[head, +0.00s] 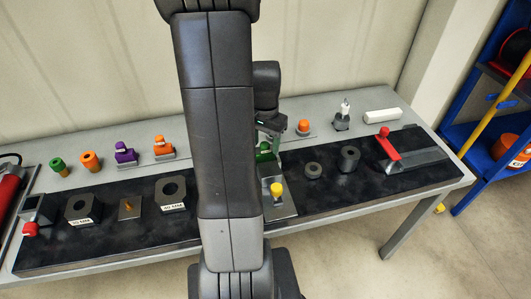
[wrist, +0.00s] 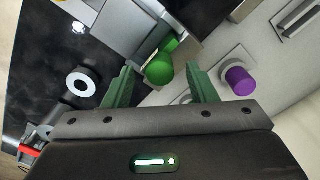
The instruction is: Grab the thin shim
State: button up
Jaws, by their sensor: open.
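No part is marked as the thin shim, so I cannot tell for sure which one it is. My gripper (wrist: 161,82) is open, with its two green fingers apart. A green knob (wrist: 159,69) with a small green block behind it shows between the fingertips in the wrist view; I see no contact. In the head view the green knob (head: 264,149) is partly hidden by my arm, with my gripper (head: 271,135) right at it.
A metal plate with a yellow knob (head: 277,189) stands in front of the green knob. Dark rings (head: 313,170) and a red-handled block (head: 388,146) lie to the right. Orange-knobbed (head: 160,146) and hollow dark blocks (head: 172,190) are left. A wall runs behind the bench (head: 370,207).

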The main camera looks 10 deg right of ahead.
jog(key=shift+s+a+f, duration=0.1)
jog(key=shift+f, duration=0.95)
grip_shut()
jog(key=shift+r, duration=0.15)
